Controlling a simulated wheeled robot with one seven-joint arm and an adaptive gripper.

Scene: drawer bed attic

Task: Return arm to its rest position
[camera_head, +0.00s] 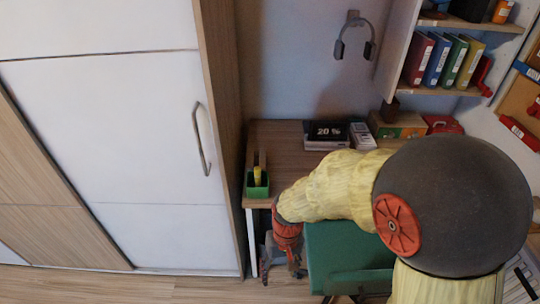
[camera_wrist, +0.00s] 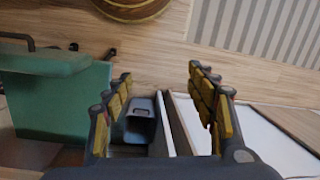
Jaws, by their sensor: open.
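My gripper (camera_wrist: 160,105) is open in the wrist view, its two yellow-padded fingers wide apart with nothing held between them. A grey bin (camera_wrist: 140,128) shows beyond the gap, near the left finger. In the head view my arm reaches from the right across the front of the desk (camera_head: 290,160), and my gripper (camera_head: 283,262) hangs low by the desk's front left leg, beside the green chair (camera_head: 335,248). The fingers are small and partly dark there.
A white wardrobe (camera_head: 150,130) with a handle stands at left. The desk bears a green pen holder (camera_head: 257,186) and a black box (camera_head: 327,131). The chair also shows in the wrist view (camera_wrist: 60,100). A round wooden object (camera_wrist: 130,8) and striped rug (camera_wrist: 265,25) lie beyond clear floor.

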